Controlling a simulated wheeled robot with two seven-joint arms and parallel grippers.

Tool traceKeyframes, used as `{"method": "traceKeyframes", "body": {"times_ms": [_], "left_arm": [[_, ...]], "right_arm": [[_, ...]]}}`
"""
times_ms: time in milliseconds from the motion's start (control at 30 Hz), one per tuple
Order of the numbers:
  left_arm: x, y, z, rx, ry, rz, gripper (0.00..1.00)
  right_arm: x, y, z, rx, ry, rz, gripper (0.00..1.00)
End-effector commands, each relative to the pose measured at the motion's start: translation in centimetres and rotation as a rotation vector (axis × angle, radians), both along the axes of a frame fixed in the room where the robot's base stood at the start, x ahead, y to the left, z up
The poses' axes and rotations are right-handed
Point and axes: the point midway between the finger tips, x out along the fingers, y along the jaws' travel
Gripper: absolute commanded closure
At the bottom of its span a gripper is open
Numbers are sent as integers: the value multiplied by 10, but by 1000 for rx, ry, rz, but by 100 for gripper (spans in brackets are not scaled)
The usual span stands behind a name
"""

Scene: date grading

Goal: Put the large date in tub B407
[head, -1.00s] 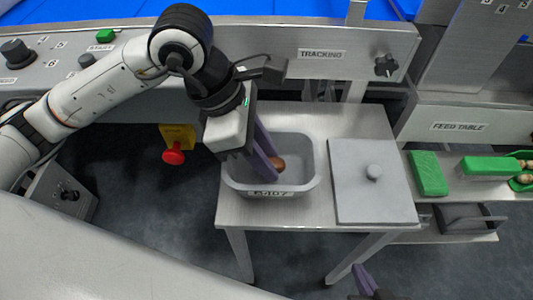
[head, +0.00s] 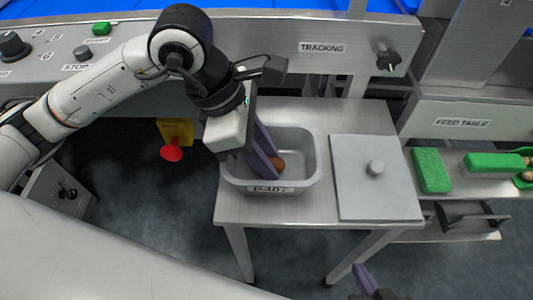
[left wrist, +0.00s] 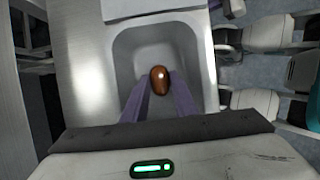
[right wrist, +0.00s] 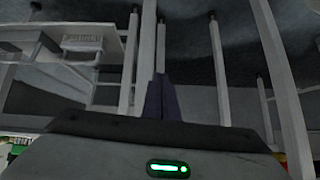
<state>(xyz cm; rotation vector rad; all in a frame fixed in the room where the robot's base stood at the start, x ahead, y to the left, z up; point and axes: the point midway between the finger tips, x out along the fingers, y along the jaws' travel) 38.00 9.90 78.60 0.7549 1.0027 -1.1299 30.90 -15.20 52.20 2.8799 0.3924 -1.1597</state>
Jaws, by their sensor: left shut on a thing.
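The large date (head: 278,165) is brown and glossy, and it also shows in the left wrist view (left wrist: 159,80). My left gripper (head: 272,166) is shut on it, with the date between the purple fingertips. The date and fingertips are inside the outline of the grey tub (head: 312,165), over its floor; I cannot tell whether the date touches the bottom. The tub's front label is blurred and seems to read B407. My right gripper (head: 364,280) is low at the bottom edge of the head view; in the right wrist view its fingers (right wrist: 161,95) are together and empty.
The tub stands on a small metal table (head: 290,210) beside a grey lid with a knob (head: 355,195). Green blocks (head: 431,170) and more dates lie on the feed table at right. A red stop button (head: 172,152) hangs left of the tub.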

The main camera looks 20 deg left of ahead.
Motion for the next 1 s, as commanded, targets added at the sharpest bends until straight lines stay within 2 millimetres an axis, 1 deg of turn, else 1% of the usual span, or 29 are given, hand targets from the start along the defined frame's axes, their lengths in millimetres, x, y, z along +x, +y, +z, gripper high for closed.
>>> {"method": "traceKeyframes", "body": {"times_ms": [33,333,367,400,467,867,933,967,1000], "left_arm": [[0,0,-2,0,0,0,82],[0,0,-2,0,0,0,82],[0,0,-2,0,0,0,70],[0,0,-2,0,0,0,63],[0,0,-2,0,0,0,53],[0,0,-2,0,0,0,53],[0,0,-2,0,0,0,53],[0,1,0,0,-1,0,53],[0,5,11,0,-5,2,53]], "right_arm": [[-1,0,-3,1,3,0,100],[-1,0,-2,2,1,-1,100],[-1,0,-2,2,1,-1,100],[-1,0,-2,2,1,-1,100],[-1,0,-2,2,1,-1,100],[0,1,-1,8,0,-3,100],[-2,4,6,26,-3,-5,100],[-3,4,11,33,-5,-5,100],[-2,4,12,29,-4,-4,100]]}}
